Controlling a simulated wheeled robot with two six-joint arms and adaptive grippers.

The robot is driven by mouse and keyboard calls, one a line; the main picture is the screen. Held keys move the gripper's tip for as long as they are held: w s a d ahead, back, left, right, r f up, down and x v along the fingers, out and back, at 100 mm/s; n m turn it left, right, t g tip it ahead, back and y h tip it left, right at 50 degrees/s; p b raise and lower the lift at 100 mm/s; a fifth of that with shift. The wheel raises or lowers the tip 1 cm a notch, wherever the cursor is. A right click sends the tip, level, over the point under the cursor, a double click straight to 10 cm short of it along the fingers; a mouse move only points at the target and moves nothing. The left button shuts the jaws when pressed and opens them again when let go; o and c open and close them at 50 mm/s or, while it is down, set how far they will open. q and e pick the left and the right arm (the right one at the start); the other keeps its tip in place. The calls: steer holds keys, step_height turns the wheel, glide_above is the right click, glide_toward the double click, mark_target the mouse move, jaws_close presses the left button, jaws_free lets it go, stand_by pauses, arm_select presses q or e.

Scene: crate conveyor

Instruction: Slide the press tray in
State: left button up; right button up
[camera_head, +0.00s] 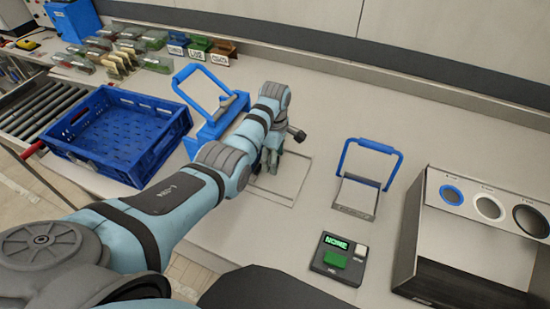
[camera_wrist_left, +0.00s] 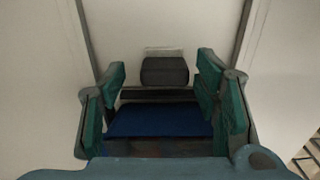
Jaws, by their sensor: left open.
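A blue press (camera_head: 212,122) with a raised lever frame stands on the worktop, partly behind my left arm. A pale flat tray (camera_head: 284,186) with a thin outline lies in front of it, partly hidden by the gripper. My left gripper (camera_head: 272,160) points down over the tray's press-side end. In the left wrist view, its green-padded fingers (camera_wrist_left: 165,95) are apart. A dark grey block (camera_wrist_left: 165,71) shows between and beyond them, with a blue surface (camera_wrist_left: 160,120) nearer the palm. I cannot tell whether the fingers touch anything. My right gripper is not in view.
A blue crate (camera_head: 120,175) stands at the left by a roller conveyor (camera_head: 45,108). To the right are a blue-handled stand (camera_head: 370,147), a control box (camera_head: 338,262) reading "NONE", and a bin with round openings (camera_head: 435,235). Small bins line the back left.

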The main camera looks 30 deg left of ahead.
arm_select(q)
steer(key=shift+s+r, duration=0.3)
steer(key=shift+s, duration=0.05)
steer(key=c, duration=0.4)
jaws_close()
steer(key=a, duration=0.4)
steer(key=shift+s, duration=0.1)
steer(key=shift+o, duration=1.1)
jaws_free()
steer(key=shift+o, duration=0.9)
steer(key=shift+a, duration=0.15)
